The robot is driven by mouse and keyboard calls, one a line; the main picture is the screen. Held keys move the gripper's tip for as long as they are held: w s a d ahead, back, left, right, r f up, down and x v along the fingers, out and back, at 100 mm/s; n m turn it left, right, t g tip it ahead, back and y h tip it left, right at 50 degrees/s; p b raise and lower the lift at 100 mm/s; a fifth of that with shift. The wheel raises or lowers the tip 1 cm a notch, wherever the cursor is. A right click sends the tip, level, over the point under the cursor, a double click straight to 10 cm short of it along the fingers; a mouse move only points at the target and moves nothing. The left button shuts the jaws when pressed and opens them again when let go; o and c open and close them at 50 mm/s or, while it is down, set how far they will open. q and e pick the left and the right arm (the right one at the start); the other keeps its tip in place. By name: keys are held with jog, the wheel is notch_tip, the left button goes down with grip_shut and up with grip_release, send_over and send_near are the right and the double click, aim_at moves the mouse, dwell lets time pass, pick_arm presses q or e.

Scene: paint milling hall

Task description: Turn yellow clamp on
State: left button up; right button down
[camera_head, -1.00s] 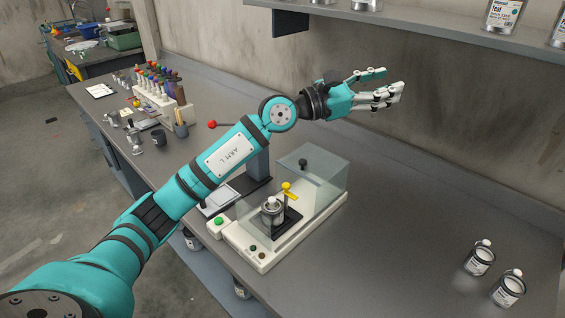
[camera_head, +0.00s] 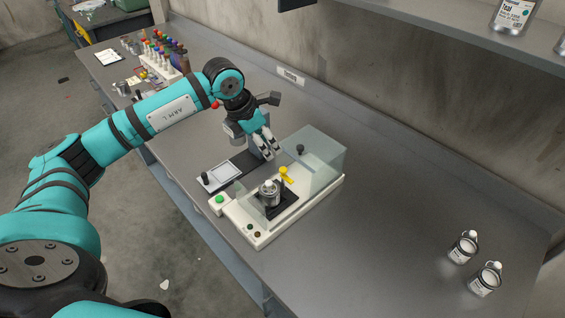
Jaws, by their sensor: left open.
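The yellow clamp (camera_head: 285,173) is a small yellow handle on the white milling machine (camera_head: 257,233), beside a small metal can (camera_head: 268,192) on a dark plate. A clear cover (camera_head: 322,158) with a black knob stands at the machine's back right. My left gripper (camera_head: 268,148) is open and empty, pointing down just behind and left of the yellow clamp, apart from it. The exact height of its fingertips is hard to tell. My right gripper is not in view.
A rack of colored bottles (camera_head: 161,62) stands at the back left.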

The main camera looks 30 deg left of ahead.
aim_at(284, 169)
pick_arm(q)
jog(key=p+x, duration=0.3)
jog(key=x, duration=0.8)
jog(key=shift+w+d, duration=0.15)
jog(key=shift+w+d+f, duration=0.1)
jog(key=shift+w+f, duration=0.05)
jog(key=shift+f, duration=0.35)
grip_shut()
